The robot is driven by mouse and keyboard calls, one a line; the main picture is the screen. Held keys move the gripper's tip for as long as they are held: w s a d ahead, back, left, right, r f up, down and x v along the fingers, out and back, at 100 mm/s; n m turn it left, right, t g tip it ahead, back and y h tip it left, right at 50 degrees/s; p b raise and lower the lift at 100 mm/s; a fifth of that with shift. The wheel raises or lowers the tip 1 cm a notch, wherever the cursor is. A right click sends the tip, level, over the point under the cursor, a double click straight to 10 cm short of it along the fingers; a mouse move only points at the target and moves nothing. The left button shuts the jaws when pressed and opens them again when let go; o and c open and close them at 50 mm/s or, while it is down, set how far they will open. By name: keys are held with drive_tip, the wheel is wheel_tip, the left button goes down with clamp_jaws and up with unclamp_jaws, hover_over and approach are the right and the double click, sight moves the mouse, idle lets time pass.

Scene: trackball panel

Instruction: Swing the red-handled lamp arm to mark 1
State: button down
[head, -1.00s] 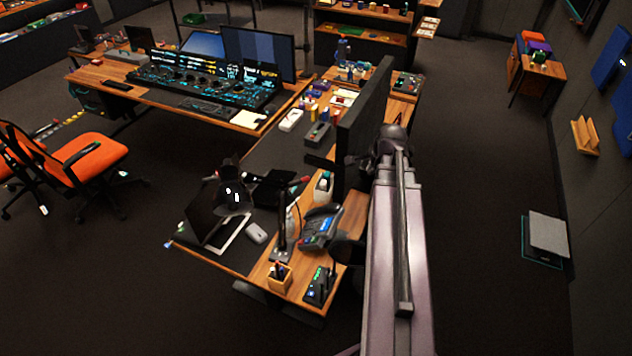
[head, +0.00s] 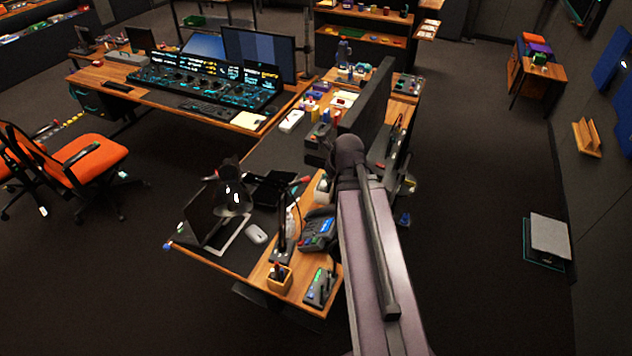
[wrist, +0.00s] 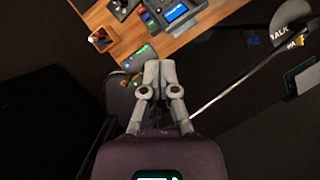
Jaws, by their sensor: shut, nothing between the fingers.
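The black desk lamp stands on the wooden desk's near end in the head view, its round dark shade (head: 232,198) over the laptop. A red tip (head: 303,180) shows to the right of the shade; I take it for the lamp arm's handle. The lamp's upright post (head: 282,232) rises behind the pen holder. Mark 1 cannot be made out. In the wrist view my gripper (wrist: 160,64) is shut and empty, fingertips together, near the desk edge. In the head view I cannot make out my gripper. No red handle shows in the wrist view.
A desk phone (head: 318,232), a small device with a green display (head: 320,287) and a pen holder (head: 279,278) crowd the desk's near end. A monitor (head: 368,100) stands behind. In the wrist view a thin grey rod (wrist: 250,76) crosses at right.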

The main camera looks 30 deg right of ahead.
drive_tip(key=shift+a+m, duration=0.55)
drive_tip(key=shift+m, duration=0.15)
drive_tip(key=shift+w+f, duration=0.1)
drive_tip(key=shift+f, duration=0.05)
drive_tip(key=w+f+b, duration=0.8)
drive_tip(key=shift+b, duration=0.3)
idle(0.6)
drive_tip(key=shift+w+f, duration=0.1)
